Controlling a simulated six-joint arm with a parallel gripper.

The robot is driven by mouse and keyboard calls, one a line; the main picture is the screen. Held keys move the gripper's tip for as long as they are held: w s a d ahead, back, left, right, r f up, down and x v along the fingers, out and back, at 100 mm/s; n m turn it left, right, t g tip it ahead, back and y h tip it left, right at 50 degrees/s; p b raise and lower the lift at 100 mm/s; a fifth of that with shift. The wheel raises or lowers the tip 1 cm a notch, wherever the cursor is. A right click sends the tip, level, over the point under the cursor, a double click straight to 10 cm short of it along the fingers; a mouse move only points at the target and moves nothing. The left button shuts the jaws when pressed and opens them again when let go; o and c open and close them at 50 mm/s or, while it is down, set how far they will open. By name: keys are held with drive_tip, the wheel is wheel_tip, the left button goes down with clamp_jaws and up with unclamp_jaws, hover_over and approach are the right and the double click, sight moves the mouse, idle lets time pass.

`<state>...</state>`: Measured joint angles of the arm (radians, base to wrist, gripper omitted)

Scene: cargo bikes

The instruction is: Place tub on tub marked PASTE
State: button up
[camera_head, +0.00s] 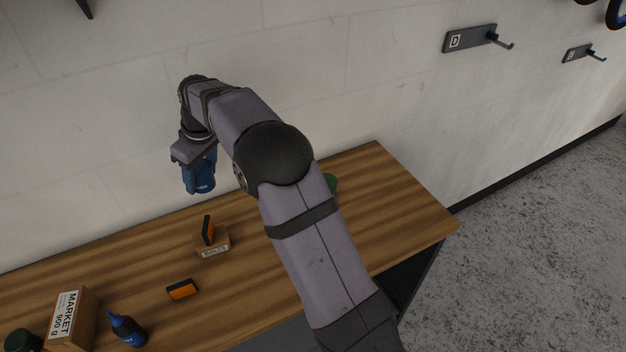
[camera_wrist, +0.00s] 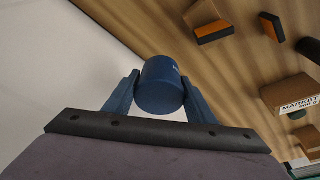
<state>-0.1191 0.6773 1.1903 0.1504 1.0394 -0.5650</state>
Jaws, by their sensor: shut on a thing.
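My gripper (camera_wrist: 160,92) is shut on a blue tub (camera_wrist: 158,86), with one finger on each side of it. In the head view the blue tub (camera_head: 199,174) hangs below my wrist, roughly upright, above the back of the bench, close to the wall. Part of its pale lettering shows, ending in "ON". No lettering PASTE can be read in either view. A green thing (camera_head: 331,184) on the bench is mostly hidden behind my arm. A dark green round thing (camera_head: 22,341) stands at the lower left, its label not visible.
On the wooden bench (camera_head: 390,200), a small cardboard box (camera_head: 213,248) has an orange-and-black block (camera_head: 208,230) beside or on it. Another such block (camera_head: 182,290) lies in front. A MARKET box (camera_head: 72,318) and a blue bottle (camera_head: 127,331) stand left. The bench's right end looks clear.

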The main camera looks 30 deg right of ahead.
drive_tip(key=d+r+m, duration=0.3)
drive_tip(key=d+m, duration=0.1)
drive_tip(key=d, duration=1.3)
drive_tip(key=r+m+h, duration=0.2)
drive_tip(key=m, duration=0.1)
hover_over(331, 180)
drive_tip(key=w+a, duration=0.1)
drive_tip(key=shift+s+a+f+m+t, duration=0.2)
drive_tip(key=shift+s+f+m+t, duration=0.1)
drive_tip(key=shift+f, duration=0.1)
drive_tip(key=shift+f+p, duration=1.7)
drive_tip(key=shift+f, duration=3.25)
drive_tip(key=shift+f, duration=0.1)
